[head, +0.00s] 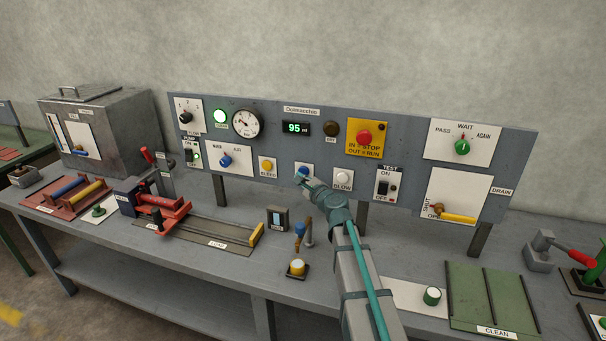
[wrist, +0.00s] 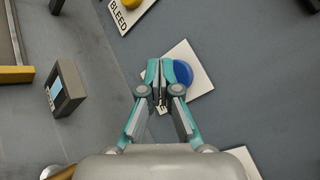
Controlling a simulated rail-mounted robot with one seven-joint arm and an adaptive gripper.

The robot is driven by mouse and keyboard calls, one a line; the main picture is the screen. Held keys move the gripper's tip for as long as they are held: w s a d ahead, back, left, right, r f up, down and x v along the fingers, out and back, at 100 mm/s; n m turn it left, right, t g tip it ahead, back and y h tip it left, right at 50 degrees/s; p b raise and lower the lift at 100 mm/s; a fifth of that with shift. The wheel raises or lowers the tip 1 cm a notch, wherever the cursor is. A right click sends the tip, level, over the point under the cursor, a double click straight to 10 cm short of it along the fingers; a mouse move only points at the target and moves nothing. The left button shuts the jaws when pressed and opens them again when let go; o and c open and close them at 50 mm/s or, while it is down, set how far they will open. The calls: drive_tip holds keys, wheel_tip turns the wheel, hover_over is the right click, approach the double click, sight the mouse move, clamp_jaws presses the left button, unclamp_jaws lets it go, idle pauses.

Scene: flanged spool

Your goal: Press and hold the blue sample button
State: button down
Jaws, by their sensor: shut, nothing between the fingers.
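The blue sample button (head: 302,171) sits on a white plate on the lower middle of the grey panel. In the wrist view the blue button (wrist: 183,74) shows just right of the fingertips, partly covered by them, on its tilted white plate (wrist: 203,80). My gripper (head: 312,184) is shut and empty, its tips in front of the button plate. In the wrist view my gripper (wrist: 161,70) has its two fingers together. The plate's label is mostly hidden behind the fingers. Whether the fingertips touch the button, and whether it is pressed in, I cannot tell.
The yellow bleed button (head: 266,165) is left of the blue one and the white blow button (head: 343,177) is close on its right. The display (head: 296,128) reads 95. A green lamp (head: 221,119) is lit. A small grey box (head: 277,218) stands on the bench below.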

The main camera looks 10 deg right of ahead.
idle(0.3)
drive_tip(key=s, duration=0.1)
drive_tip(key=s+a, duration=0.1)
drive_tip(key=s, duration=0.1)
drive_tip(key=s+a, duration=0.1)
drive_tip(key=shift+s+a, duration=0.15)
drive_tip(key=shift+a, duration=0.1)
idle(0.6)
